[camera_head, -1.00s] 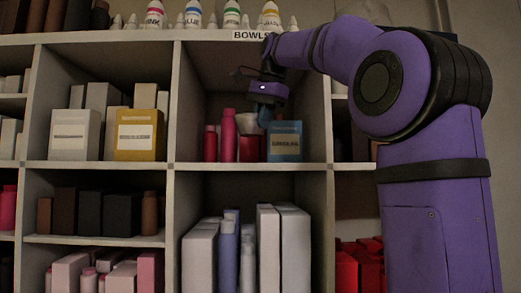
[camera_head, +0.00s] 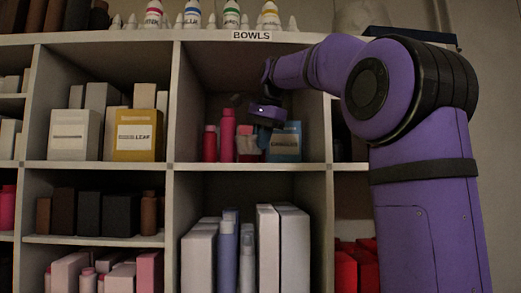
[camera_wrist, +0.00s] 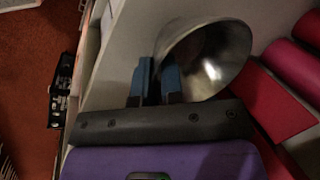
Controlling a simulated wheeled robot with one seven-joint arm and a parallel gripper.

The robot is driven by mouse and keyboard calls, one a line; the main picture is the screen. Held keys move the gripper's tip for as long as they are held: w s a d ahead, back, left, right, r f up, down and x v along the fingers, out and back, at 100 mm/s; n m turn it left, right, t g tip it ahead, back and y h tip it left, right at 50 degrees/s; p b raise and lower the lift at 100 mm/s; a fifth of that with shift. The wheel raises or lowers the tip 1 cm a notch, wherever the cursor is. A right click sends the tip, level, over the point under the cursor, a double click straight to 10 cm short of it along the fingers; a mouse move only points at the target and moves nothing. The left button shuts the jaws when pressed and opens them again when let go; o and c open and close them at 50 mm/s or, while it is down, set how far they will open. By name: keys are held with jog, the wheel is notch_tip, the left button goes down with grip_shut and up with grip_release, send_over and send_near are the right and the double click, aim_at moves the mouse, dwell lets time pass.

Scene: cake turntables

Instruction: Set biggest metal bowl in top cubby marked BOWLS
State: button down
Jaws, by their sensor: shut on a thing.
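The metal bowl (camera_wrist: 222,58) shows in the wrist view as a shiny, tilted silver bowl, its opening facing right. My gripper (camera_wrist: 157,80) has its blue fingers shut on the bowl's near rim. In the head view my gripper (camera_head: 264,136) is inside the top cubby (camera_head: 215,75) under the white BOWLS label (camera_head: 252,35). It is low, in front of the items there. I cannot make out the bowl in the head view, nor tell whether it touches the cubby floor.
The cubby also holds pink bottles (camera_head: 227,135), a red box (camera_head: 248,157) and a blue box (camera_head: 285,142). The left neighbouring cubby holds white and yellow boxes (camera_head: 139,134). Several colored bottles (camera_head: 192,13) stand on the shelf top. The cubby's upper part is free.

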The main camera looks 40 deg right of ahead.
jog(key=shift+f, duration=0.65)
jog(key=shift+w+d+f, duration=0.1)
jog(key=shift+f, duration=0.4)
jog(key=c, duration=1.2)
grip_release()
jog(key=shift+f, duration=0.1)
jog(key=shift+c, duration=0.2)
jog(key=v, duration=0.7)
jog(key=shift+r, duration=0.35)
jog(key=s+a+f+n, duration=0.4)
jog(key=s+f, duration=0.3)
jog(key=f, duration=0.5)
jog(key=s+a+f+n+t, duration=0.1)
jog(key=s+a+f+n, duration=0.4)
jog(key=s+f, duration=0.3)
jog(key=s+a+f+n, duration=0.5)
jog(key=s+f+n, duration=0.1)
jog(key=f, duration=0.9)
jog(key=shift+s+f+n+t+h, duration=0.3)
jog(key=shift+s, duration=0.4)
